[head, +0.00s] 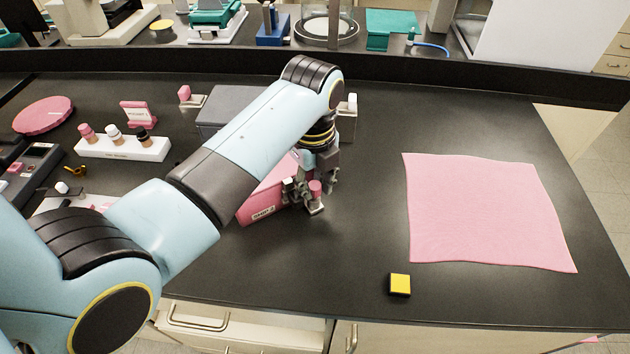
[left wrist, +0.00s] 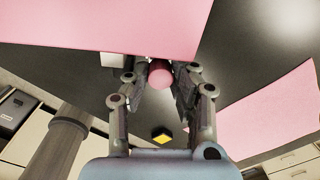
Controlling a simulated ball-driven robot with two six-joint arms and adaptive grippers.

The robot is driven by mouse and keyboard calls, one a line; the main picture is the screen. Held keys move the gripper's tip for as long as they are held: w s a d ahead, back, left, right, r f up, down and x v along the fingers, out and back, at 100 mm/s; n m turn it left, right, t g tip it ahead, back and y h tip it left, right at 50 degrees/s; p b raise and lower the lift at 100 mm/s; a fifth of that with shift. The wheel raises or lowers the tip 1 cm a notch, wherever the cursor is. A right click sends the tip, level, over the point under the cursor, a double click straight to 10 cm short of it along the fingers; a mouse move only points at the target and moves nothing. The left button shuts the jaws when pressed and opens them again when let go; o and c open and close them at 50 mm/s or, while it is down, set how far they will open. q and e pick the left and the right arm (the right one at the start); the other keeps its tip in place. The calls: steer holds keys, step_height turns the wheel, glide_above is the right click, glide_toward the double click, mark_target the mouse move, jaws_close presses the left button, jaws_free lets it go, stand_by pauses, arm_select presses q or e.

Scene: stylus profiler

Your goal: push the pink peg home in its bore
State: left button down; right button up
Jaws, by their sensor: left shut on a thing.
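The pink peg (head: 316,188) stands roughly upright beside the front right end of a pink box (head: 262,207). Its round pink end also shows in the left wrist view (left wrist: 160,76). My left gripper (head: 309,192) reaches down from above, and its fingers (left wrist: 160,82) are shut on the peg, one on each side. A small grey metal piece (head: 315,209) shows just below the peg. The bore itself is hidden, so I cannot tell how deep the peg sits. My right gripper is not in view.
A pink cloth (head: 480,210) lies flat on the right of the black bench. A yellow-topped block (head: 400,284) sits near the front edge. A white rack (head: 122,149) with several stoppered items stands at left. A grey box (head: 226,106) is behind my arm. The bench between gripper and cloth is clear.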

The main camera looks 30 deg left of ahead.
arm_select(q)
steer(key=shift+s+f, duration=0.15)
steer(key=shift+f, duration=0.35)
stand_by(0.3)
steer(key=shift+w+a+r, duration=0.1)
steer(key=shift+w+r, duration=0.1)
steer(key=shift+r, duration=0.45)
steer(key=shift+r+p, duration=0.3)
steer(key=shift+r, duration=0.55)
steer(key=c, duration=1.7)
jaws_free()
jaws_close()
